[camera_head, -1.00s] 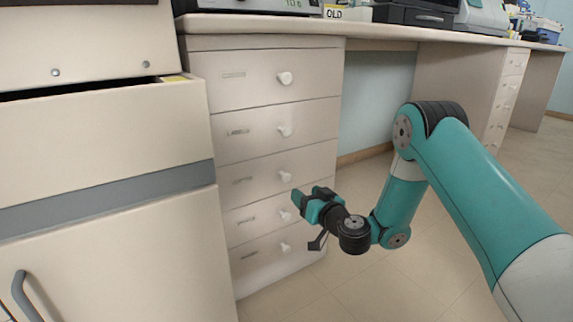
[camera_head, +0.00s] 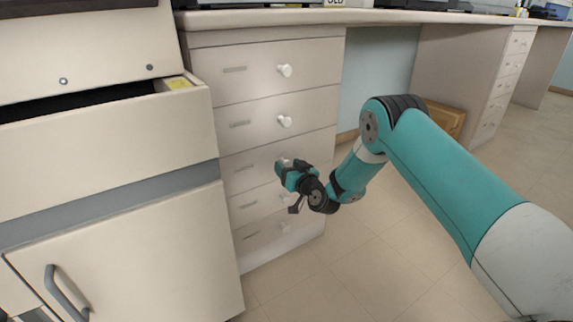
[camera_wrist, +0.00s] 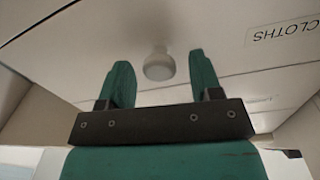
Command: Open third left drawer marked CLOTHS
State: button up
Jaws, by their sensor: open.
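The third drawer (camera_head: 243,172) of the left drawer stack is shut. Its front fills much of the wrist view, with the CLOTHS label (camera_wrist: 285,31) upside down at the upper right. Its round white knob (camera_wrist: 159,66) stands between and just beyond my fingertips in the wrist view. My gripper (camera_wrist: 162,75) is open, one green finger on each side of the knob; I see no clear contact. In the head view my gripper (camera_head: 281,170) is close to the third drawer's front and hides most of the knob.
Shut drawers with white knobs (camera_head: 285,71) lie above and below. A cream cabinet (camera_head: 100,145) stands close on the left, its top compartment partly open. The worktop (camera_head: 300,17) runs above. Open floor (camera_head: 370,250) lies to the right.

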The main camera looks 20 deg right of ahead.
jog(key=shift+x, duration=0.75)
jog(key=shift+d, duration=0.1)
grip_shut()
